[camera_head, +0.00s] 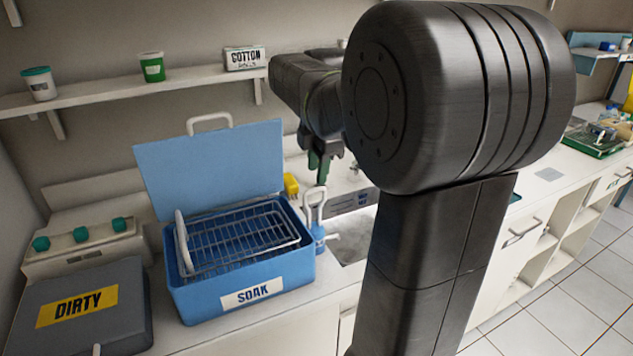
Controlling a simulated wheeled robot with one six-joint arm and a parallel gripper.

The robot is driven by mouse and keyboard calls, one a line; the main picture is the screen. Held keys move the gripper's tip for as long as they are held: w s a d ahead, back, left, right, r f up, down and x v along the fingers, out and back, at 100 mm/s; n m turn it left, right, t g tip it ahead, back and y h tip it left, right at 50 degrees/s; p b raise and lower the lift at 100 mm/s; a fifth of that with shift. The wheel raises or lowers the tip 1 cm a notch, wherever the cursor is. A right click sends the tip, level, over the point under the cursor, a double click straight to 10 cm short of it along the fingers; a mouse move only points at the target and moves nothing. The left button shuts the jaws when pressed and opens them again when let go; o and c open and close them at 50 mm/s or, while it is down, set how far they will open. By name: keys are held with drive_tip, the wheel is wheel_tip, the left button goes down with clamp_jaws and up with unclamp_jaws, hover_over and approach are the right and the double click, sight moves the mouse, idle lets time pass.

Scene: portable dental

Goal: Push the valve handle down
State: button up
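A valve with a white loop handle (316,203) stands upright at the right side of the blue SOAK tub (192,306). Below the handle are a blue valve body (318,233) and a small pale spout pointing right. My gripper (318,174) hangs fingers-down just above the handle in this view. Whether it touches the handle cannot be told. The fingers are small and dark, and their opening is unclear. My large dark arm link hides much of the counter to the right.
The tub holds a wire basket (243,241), and its blue lid (212,165) stands open behind. A yellow item (291,184) and a sink (352,247) are near the valve. A grey DIRTY box (125,305) sits left. A shelf (110,97) runs along the wall.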

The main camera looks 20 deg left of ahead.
sight(316, 191)
drive_tip(key=shift+w+a+f, duration=0.15)
drive_tip(key=shift+a+f, duration=0.05)
drive_tip(key=shift+f, duration=0.9)
drive_tip(key=shift+w+a+f, duration=0.15)
drive_tip(key=shift+f, duration=0.95)
drive_tip(key=shift+c, duration=0.2)
clamp_jaws()
